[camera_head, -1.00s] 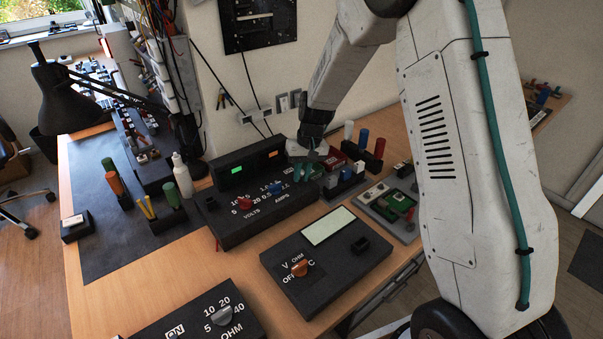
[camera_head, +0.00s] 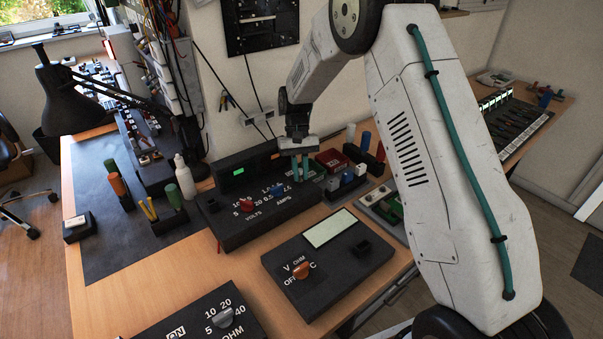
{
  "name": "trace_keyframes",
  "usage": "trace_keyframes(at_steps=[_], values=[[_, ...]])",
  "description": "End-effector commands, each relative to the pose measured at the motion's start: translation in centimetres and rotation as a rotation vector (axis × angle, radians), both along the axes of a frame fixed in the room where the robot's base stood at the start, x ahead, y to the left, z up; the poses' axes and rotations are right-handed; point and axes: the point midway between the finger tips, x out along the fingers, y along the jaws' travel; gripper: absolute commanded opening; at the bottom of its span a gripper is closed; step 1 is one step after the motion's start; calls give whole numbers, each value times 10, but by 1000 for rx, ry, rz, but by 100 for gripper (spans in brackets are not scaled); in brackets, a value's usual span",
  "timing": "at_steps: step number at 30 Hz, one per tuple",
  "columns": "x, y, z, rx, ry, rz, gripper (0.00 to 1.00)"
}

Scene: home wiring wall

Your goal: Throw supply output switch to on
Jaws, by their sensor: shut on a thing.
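The power supply (camera_head: 235,225) is a black box with a sloping front on the wooden bench. It has a green-lit display (camera_head: 238,172), a red volts knob (camera_head: 246,206) and a blue amps knob (camera_head: 277,189). My gripper (camera_head: 300,168), with teal fingers, points down at the right part of the supply's panel, right of the blue knob. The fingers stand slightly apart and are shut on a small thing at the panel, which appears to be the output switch. The switch itself is hidden by the fingers, so its position cannot be seen.
A black meter (camera_head: 325,270) with an orange knob stands in front of the supply. A resistance box (camera_head: 190,315) is at the front edge. Upright coloured pieces in dark holders (camera_head: 372,165) stand right of my gripper. A black lamp (camera_head: 70,95) is at left.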

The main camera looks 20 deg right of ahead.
Motion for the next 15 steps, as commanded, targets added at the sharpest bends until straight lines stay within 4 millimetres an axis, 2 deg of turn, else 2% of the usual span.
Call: trace_keyframes(at_steps=[7, 15], values=[[5, 2, 0, -33, 101, 0, 0], [6, 2, 1, -44, 136, 1, 0]])
